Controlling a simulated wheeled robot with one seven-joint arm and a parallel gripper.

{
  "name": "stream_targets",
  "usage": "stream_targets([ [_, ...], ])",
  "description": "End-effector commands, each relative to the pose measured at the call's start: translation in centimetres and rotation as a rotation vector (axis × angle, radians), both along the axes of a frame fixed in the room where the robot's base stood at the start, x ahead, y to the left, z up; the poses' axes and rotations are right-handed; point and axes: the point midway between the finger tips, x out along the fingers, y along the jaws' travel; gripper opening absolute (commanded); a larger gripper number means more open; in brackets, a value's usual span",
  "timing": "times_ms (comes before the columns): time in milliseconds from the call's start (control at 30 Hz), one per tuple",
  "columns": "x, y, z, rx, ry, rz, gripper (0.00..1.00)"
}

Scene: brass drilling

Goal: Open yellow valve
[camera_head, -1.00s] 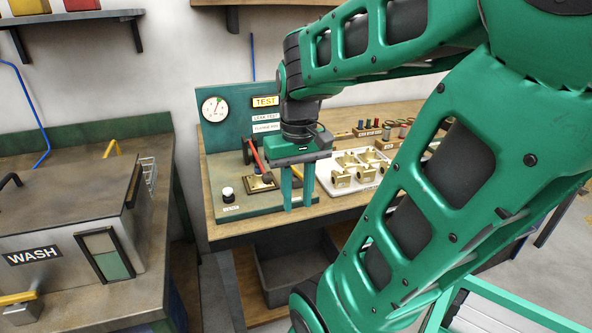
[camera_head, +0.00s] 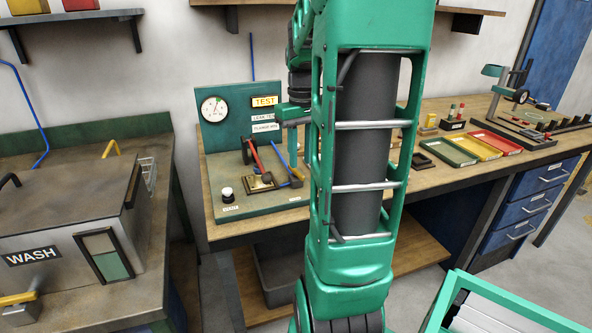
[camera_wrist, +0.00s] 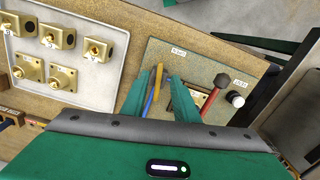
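A narrow yellow handle (camera_wrist: 151,102) shows between my fingers in the wrist view, close to a blue lever; I cannot tell whether anything touches it. The red lever also shows in the wrist view (camera_wrist: 211,100). My gripper (camera_wrist: 164,80) is open, its two fingers apart, pointing at the stand. In the head view my arm hides most of it.
A white tray (camera_wrist: 75,75) of brass parts lies on the bench beside the stand. The stand carries a gauge (camera_head: 214,109) and a white-topped knob (camera_head: 228,194). The wash station (camera_head: 70,225), with yellow handles, is at the left. Coloured trays (camera_head: 472,147) lie at the right.

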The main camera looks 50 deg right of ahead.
Motion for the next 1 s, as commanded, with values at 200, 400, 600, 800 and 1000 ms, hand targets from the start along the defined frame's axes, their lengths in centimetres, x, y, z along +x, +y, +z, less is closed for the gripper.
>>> stream_targets([
  [200, 0.0, 0.1, -3.1, 0.002, 0.002, 0.0, 0.27],
  [400, 0.0, 0.1, -4.2, 0.0, 0.0, 0.0, 0.27],
  [600, 0.0, 0.1, -4.3, 0.0, -0.001, 0.001, 0.27],
  [800, 0.0, 0.1, -4.3, 0.0, -0.001, 0.001, 0.0],
  [1000, 0.1, 0.1, -4.3, 0.0, -0.001, -0.003, 0.0],
])
